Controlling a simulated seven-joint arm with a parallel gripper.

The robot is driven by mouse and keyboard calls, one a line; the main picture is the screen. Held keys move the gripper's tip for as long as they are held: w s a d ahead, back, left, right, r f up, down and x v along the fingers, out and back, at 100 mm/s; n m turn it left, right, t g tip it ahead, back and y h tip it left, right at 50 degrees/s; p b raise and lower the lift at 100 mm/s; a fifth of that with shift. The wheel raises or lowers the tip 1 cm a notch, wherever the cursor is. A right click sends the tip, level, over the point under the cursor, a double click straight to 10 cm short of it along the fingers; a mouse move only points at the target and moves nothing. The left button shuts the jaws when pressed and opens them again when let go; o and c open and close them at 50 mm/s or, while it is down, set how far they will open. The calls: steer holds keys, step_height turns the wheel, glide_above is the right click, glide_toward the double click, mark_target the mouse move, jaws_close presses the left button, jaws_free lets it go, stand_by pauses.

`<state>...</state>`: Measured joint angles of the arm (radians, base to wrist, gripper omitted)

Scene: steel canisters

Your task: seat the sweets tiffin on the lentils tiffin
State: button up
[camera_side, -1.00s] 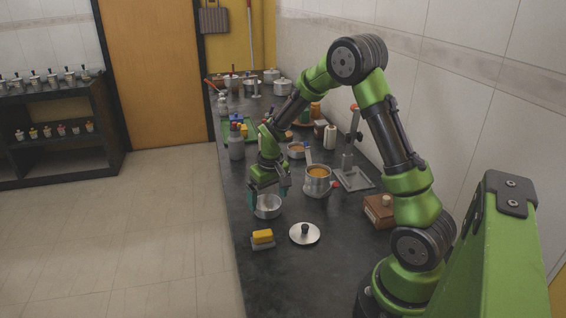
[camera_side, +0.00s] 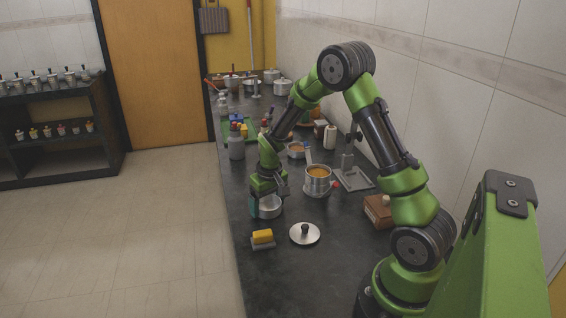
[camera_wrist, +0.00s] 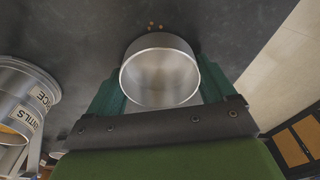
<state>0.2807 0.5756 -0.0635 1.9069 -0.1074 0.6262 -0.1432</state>
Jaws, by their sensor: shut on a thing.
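A plain steel tiffin (camera_side: 270,210), open-topped and empty, is between the jaws of my gripper (camera_side: 265,200). In the wrist view the tiffin (camera_wrist: 160,75) has a green finger on each side. No label shows on it, so I cannot read whether it is the sweets one. It appears at counter level; I cannot tell whether it touches. The lentils tiffin (camera_side: 318,172), with yellow-orange contents, stands behind it to the right, on top of the rice tiffin (camera_side: 316,189). Part of the lentils label and the rice label show at the left of the wrist view (camera_wrist: 28,120).
A steel lid (camera_side: 305,234) with a dark knob lies in front. A yellow block (camera_side: 262,236) sits on a grey base at the counter's left edge. A wooden box (camera_side: 380,210) and a grey stand (camera_side: 354,180) are to the right. Bottles and pots crowd the counter behind.

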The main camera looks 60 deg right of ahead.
mark_target(268, 209)
step_height(268, 209, up, 9)
steer(key=s+d+r+m, duration=0.2)
steer(key=s+d+m, duration=0.15)
steer(key=d, duration=0.55)
steer(key=s+d+r+m, duration=0.2)
steer(key=s+d, duration=0.2)
steer(key=d, duration=0.4)
steer(key=shift+m+h, duration=0.25)
steer(key=shift+h, duration=0.05)
steer(key=shift+s+f, duration=0.2)
steer(key=shift+f, duration=2.35)
steer(key=shift+f, duration=0.45)
steer(key=o, duration=0.9)
steer(key=shift+r, duration=3)
